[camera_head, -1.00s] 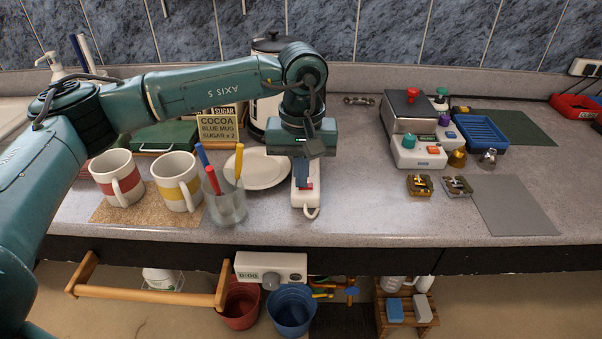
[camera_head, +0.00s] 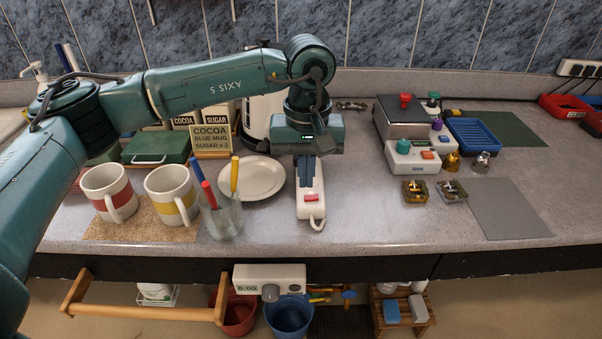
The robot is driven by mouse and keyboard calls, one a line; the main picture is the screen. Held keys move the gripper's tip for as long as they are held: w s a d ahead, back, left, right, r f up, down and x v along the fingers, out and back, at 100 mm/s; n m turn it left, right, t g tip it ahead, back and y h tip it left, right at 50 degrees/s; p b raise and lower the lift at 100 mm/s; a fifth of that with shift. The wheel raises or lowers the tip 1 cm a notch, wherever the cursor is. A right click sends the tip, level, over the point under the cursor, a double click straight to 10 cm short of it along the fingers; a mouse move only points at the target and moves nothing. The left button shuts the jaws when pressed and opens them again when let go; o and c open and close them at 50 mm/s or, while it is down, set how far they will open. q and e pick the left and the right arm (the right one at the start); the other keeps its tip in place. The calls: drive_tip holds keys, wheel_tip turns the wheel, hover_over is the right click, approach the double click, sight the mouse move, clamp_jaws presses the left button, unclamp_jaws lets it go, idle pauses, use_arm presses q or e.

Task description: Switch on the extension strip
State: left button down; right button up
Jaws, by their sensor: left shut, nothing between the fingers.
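The white extension strip (camera_head: 313,208) lies on the counter, its length running away from me. Its red switch (camera_head: 311,197) shows near the front end, and a white cord loop sticks out at the near end. My left gripper (camera_head: 306,180) points down over the strip, just behind the switch in the picture. Its fingers are shut with nothing between them, and they hide part of the strip. I cannot tell whether the fingertips touch it, nor whether the switch is lit. My right gripper is not in view.
A white plate (camera_head: 265,178), a glass of pens (camera_head: 222,219) and two mugs (camera_head: 170,197) stand left of the strip. A scale (camera_head: 411,154) and small metal items stand to the right. The counter between strip and scale is clear. A kettle stands behind my arm.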

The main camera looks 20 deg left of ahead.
use_arm(q)
wheel_tip(320, 180, up, 11)
drive_tip(key=b, duration=0.1)
drive_tip(key=shift+a+r, duration=0.15)
drive_tip(key=shift+a, duration=0.2)
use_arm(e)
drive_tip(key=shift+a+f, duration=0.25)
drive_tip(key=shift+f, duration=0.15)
use_arm(q)
drive_tip(key=shift+s, duration=0.15)
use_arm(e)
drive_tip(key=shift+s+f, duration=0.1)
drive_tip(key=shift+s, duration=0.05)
